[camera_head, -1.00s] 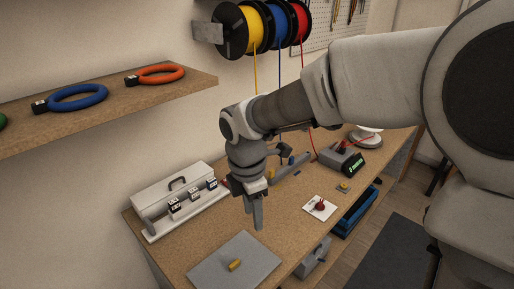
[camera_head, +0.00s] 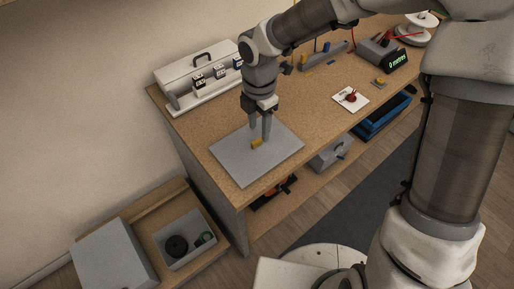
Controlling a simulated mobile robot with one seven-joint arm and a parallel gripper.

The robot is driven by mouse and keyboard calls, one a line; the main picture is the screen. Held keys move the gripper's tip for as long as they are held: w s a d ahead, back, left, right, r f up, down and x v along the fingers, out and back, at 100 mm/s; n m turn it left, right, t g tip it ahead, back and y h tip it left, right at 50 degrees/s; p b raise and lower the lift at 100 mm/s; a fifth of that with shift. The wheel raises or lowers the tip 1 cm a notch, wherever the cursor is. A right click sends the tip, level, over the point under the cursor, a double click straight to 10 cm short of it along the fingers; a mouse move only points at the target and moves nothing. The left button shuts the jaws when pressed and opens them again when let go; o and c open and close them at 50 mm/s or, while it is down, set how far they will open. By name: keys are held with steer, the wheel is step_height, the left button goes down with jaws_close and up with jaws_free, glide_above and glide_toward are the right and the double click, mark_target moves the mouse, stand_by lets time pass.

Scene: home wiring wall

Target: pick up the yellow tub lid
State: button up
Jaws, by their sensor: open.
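A flat grey square plate (camera_head: 230,165) lies on the near left end of the wooden workbench. A small yellow piece (camera_head: 256,143) stands near its middle like a handle; I see no all-yellow lid, so this plate appears to be the tub lid. My gripper (camera_head: 260,138) points down over the plate, open, with its fingertips right at the yellow piece. I cannot tell whether the fingers straddle or touch it. The fingers hide part of the plate behind them.
A white card with a red part (camera_head: 350,97) lies to the right. Below left, a low cabinet holds an open grey bin (camera_head: 187,238) beside a grey panel (camera_head: 113,258).

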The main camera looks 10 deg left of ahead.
mark_target(257, 141)
steer(key=shift+w+a+f+b, duration=0.15)
steer(key=shift+f+b, duration=0.4)
steer(key=shift+f, duration=0.8)
steer(key=shift+a+f+b, duration=0.2)
steer(key=shift+f+b, duration=0.35)
steer(key=shift+f, duration=0.8)
jaws_close()
